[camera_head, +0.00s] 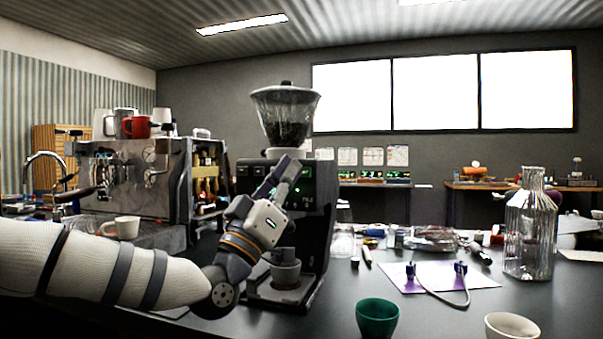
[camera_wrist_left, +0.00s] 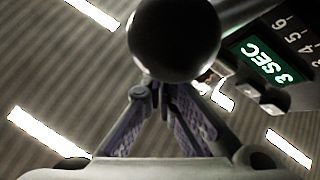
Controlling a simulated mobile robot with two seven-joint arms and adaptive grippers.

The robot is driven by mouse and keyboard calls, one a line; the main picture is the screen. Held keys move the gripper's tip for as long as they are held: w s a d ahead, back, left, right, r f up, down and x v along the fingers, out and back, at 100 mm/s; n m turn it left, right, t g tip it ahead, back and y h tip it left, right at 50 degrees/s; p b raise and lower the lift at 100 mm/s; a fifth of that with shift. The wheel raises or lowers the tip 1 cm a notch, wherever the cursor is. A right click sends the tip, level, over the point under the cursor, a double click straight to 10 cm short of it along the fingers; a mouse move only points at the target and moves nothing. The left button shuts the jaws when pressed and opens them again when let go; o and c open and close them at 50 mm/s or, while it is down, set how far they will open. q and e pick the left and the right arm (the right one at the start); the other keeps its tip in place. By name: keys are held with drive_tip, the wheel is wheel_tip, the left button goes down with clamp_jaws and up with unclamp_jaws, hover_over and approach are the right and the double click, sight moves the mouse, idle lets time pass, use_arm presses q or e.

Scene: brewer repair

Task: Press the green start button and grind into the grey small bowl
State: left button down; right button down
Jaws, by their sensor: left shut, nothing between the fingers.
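The coffee grinder (camera_head: 322,205) stands on the dark counter with a clear hopper (camera_head: 284,115) of beans on top. My left gripper (camera_head: 291,168) is shut and empty, with its fingers pointing up in front of the grinder's upper front panel. It also shows in the left wrist view (camera_wrist_left: 157,92), where the fingertips meet. A green lit 3 SEC display (camera_wrist_left: 266,62) shows beside them there. My fingers cover part of the panel, and I cannot pick out the start button for certain. A grey small bowl (camera_head: 286,275) sits below the spout on the grinder's base. My right gripper is out of view.
An espresso machine (camera_head: 130,180) stands left of the grinder, with a white cup (camera_head: 127,227) at its front. A green cup (camera_head: 377,318), a cream cup (camera_head: 511,327) and a glass bottle (camera_head: 530,235) stand at the right. Papers and small tools lie behind them.

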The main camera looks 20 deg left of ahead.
use_arm(q)
drive_tip(key=shift+w, duration=0.15)
idle(0.3)
drive_tip(key=shift+w, duration=0.3)
drive_tip(key=shift+w+b, duration=0.3)
drive_tip(key=shift+w, duration=0.05)
idle(0.5)
drive_tip(key=shift+s+r+p, duration=0.15)
drive_tip(key=shift+s+p, duration=0.3)
drive_tip(key=shift+s, duration=0.35)
drive_tip(key=shift+f, duration=0.2)
